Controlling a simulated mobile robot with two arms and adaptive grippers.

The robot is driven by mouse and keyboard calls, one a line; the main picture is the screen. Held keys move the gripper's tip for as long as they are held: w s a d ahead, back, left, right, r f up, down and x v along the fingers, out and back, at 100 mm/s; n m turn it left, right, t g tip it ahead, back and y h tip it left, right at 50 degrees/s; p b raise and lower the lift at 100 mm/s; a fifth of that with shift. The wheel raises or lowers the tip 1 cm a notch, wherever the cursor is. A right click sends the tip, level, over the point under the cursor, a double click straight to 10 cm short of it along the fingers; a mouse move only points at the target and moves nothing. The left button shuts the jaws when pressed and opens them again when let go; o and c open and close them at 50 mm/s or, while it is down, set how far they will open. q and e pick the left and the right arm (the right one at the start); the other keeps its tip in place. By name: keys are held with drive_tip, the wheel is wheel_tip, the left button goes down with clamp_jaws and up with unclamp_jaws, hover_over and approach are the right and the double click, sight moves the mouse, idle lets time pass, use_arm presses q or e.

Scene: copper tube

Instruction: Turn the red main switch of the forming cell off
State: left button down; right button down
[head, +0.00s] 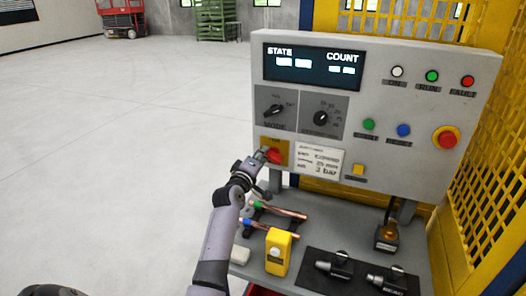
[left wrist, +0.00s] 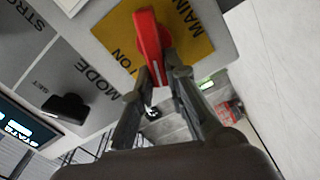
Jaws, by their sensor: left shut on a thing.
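The red main switch (head: 274,156) sits on a yellow plate (head: 281,145) at the lower left of the grey control panel. In the left wrist view the red handle (left wrist: 149,38) stands on the yellow plate (left wrist: 190,45), with "MAIN" and "ON" printed on it. The handle's marked end lies close to the "ON" print. My left gripper (head: 262,158) is at the switch from the left. In the left wrist view its two fingers (left wrist: 159,82) are closed around the handle's end. My right gripper is not in view.
The panel (head: 400,178) also carries a display (head: 312,66), two black knobs, several coloured lamps and buttons, and a red emergency stop (head: 447,138). Below, the bench holds copper tubes (head: 278,209), a yellow device (head: 278,252) and black tooling. Yellow mesh fencing stands right; the floor at left is clear.

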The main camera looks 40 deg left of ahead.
use_arm(q)
drive_tip(key=n, duration=0.2)
drive_tip(key=f+n+p, duration=0.1)
drive_tip(key=n, duration=0.1)
drive_tip(key=shift+a, duration=0.15)
drive_tip(key=shift+n, duration=0.4)
drive_tip(key=c, duration=1.6)
unclamp_jaws()
drive_tip(key=shift+s, duration=0.1)
drive_tip(key=v, duration=1.2)
drive_tip(key=shift+f, duration=0.1)
